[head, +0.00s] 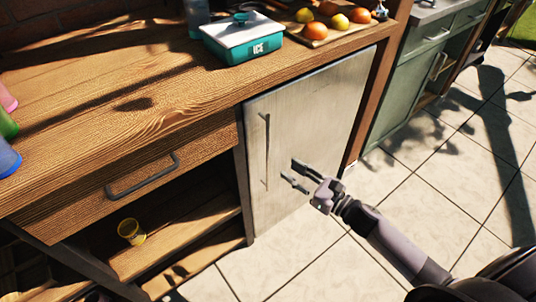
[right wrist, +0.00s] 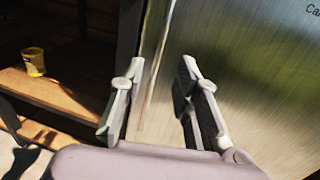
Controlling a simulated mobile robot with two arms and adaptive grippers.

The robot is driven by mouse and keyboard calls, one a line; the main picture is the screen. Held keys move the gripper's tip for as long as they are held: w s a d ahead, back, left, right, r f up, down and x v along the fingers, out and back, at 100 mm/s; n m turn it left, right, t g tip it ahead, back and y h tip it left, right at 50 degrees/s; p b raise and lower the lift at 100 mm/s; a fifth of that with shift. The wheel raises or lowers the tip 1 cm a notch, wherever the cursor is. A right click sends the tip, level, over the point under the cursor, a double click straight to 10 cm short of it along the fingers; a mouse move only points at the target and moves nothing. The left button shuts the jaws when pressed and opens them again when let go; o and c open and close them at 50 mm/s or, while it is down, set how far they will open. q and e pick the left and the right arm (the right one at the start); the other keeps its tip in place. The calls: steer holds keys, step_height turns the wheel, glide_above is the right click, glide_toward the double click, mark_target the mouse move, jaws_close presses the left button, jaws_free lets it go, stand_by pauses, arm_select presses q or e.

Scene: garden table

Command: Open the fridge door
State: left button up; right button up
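The fridge (head: 315,125) is built in under the wooden counter, and its brushed-metal door looks shut. A thin vertical bar handle (head: 267,150) runs along the left side of the door. My right gripper (head: 292,173) is open and empty in front of the door, a little right of the handle's lower part. In the right wrist view its two fingers (right wrist: 160,85) are spread toward the metal door (right wrist: 250,70). A thin upright bar, apparently the handle (right wrist: 152,85), shows between the fingers without visible contact. My left gripper is not in view.
The wooden counter (head: 110,95) above holds a teal ice box (head: 243,40) and a board of fruit. A drawer with a dark handle (head: 143,177) and open shelves with a yellow cup (head: 131,231) are left of the fridge. The tiled floor (head: 330,260) before the door is clear.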

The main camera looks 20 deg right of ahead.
mark_target(269, 156)
steer(key=x, duration=0.9)
steer(key=shift+w+a, duration=0.25)
steer(key=shift+w, duration=0.05)
jaws_close()
stand_by(0.4)
